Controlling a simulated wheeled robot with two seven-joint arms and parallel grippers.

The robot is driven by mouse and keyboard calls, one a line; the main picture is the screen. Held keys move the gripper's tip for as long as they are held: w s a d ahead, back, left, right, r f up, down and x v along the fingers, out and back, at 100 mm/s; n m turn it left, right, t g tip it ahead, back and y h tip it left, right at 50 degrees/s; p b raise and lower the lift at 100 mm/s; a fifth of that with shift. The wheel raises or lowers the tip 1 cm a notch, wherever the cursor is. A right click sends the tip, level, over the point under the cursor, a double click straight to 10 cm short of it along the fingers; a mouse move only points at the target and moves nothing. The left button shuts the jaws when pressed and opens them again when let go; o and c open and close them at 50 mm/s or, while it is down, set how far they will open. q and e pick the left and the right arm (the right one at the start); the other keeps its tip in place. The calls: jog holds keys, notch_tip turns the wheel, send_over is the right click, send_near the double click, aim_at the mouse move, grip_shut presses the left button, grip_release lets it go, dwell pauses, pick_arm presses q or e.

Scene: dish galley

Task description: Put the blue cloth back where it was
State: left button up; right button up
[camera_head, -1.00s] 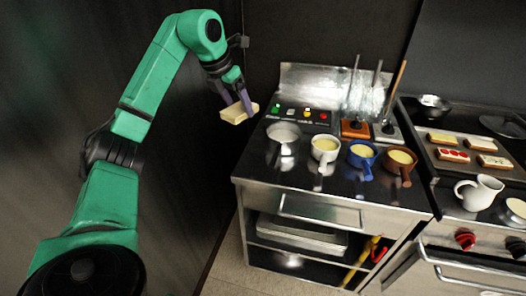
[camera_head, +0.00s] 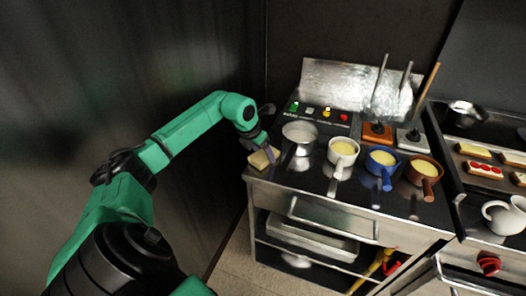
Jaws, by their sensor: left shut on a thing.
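I see no blue cloth in this view. My left gripper (camera_head: 267,149) is shut on a pale yellow block (camera_head: 258,160). The block is at the left edge of the steel counter (camera_head: 300,178), beside a silver pan. I cannot tell whether it touches the counter top. My right gripper is not in view.
On the counter stand a silver pan (camera_head: 300,132), a white cup (camera_head: 343,150), a blue pan (camera_head: 381,160) and a brown pan (camera_head: 425,172). Upright handles rise from two blocks behind. A white jug (camera_head: 505,214) stands at right. The front left counter top is clear.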

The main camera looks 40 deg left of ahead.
pick_arm(q)
jog(key=shift+f, duration=0.25)
jog(key=o, duration=1.1)
jog(key=shift+o, duration=0.2)
jog(key=b+v, duration=0.2)
jog(key=v, duration=1)
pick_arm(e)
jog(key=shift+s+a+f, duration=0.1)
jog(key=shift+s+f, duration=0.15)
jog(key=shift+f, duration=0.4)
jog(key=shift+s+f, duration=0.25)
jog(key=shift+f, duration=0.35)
